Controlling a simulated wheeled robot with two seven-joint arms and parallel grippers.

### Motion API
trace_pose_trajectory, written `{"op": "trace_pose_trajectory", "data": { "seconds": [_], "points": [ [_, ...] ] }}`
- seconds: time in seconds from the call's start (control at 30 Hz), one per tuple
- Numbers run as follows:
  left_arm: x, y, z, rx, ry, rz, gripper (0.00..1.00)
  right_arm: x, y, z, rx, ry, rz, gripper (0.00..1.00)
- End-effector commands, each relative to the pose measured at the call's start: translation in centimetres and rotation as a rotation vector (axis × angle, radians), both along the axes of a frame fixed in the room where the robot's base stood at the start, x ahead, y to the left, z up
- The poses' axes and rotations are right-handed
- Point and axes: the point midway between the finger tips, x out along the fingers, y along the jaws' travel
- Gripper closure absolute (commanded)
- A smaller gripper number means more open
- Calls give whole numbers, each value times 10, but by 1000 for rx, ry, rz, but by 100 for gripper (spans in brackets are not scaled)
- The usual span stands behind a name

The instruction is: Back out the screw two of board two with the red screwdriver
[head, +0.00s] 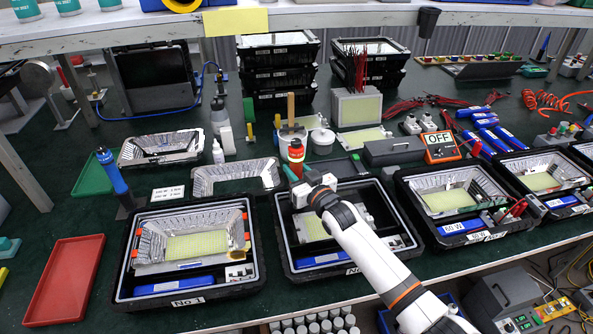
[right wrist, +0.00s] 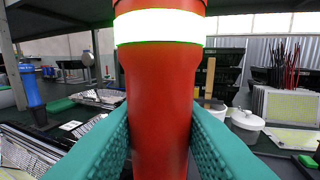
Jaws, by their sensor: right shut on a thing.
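My right gripper (head: 304,183) is shut on the red screwdriver (head: 296,153), which stands about upright with its handle above the teal fingers. The right wrist view shows the red handle (right wrist: 165,95) with a bright white band between both fingers (right wrist: 163,140). The gripper is over the back part of the black No 2 housing (head: 283,240). A pale yellow board (head: 312,229) lies inside that housing, partly covered by my right arm. The screwdriver's tip and the board's screws cannot be made out. My left gripper is not in view.
The No 1 housing (head: 122,280) stands to the left, and more housings (head: 440,240) stand to the right. A blue-handled tool (head: 112,172) stands upright at the left. An empty silver reflector (head: 235,178) lies behind. A red tray (head: 65,280) lies at front left.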

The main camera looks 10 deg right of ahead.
Motion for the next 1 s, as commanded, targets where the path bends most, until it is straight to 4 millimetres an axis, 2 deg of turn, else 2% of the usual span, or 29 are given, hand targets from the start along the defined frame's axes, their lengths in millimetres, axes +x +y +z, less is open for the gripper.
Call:
{"op": "trace_pose_trajectory", "data": {
  "seconds": [0.03,0.5,1.0],
  "points": [
    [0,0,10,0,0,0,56,1,0,13,1,-6,0,97],
    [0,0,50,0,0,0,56,1,0,57,1,-5,0,97],
    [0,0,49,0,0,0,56,1,0,56,2,-5,0,97]
  ]
}}
